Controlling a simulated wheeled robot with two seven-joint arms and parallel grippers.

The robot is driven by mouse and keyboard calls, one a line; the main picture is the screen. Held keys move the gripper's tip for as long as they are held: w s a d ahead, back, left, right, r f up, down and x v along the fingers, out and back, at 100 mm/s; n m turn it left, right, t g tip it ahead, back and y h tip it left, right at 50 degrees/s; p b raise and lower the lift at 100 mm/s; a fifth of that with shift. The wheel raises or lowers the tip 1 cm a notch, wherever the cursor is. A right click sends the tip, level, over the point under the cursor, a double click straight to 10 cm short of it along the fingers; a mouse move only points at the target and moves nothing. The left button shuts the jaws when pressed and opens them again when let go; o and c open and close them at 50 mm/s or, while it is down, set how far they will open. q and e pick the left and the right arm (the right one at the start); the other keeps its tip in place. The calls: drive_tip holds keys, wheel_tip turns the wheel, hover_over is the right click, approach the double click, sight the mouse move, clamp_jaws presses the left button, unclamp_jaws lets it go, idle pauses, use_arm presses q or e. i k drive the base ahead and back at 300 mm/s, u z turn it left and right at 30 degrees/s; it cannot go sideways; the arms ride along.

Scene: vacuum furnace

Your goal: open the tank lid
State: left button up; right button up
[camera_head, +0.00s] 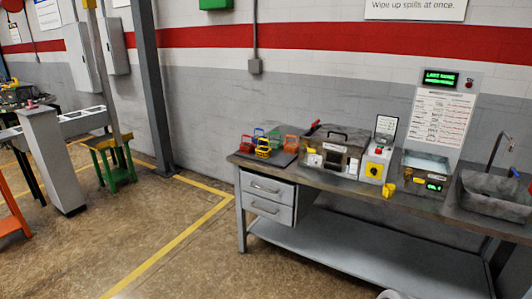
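A metal tank (325,158) stands on the workbench, left of its middle. Its dark lid (325,137) lies flat on top and looks closed, with a black handle (340,134) standing up from it. The tank's front carries a light label and small markings too small to read. Neither of my grippers is in view, and nothing touches the lid.
The workbench (398,198) also holds coloured padlock-like items (264,150), a yellow switch box (376,163), a unit with a green display (432,186) and a sink (494,195). Drawers (268,198) hang below its left end.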

sight(354, 137)
drive_tip(key=u, duration=0.75)
drive_tip(key=i, duration=5.35)
drive_tip(key=z, duration=3.8)
drive_tip(key=i, duration=0.55)
drive_tip(key=z, duration=0.1)
drive_tip(key=k, duration=1.05)
drive_tip(key=u, duration=0.75)
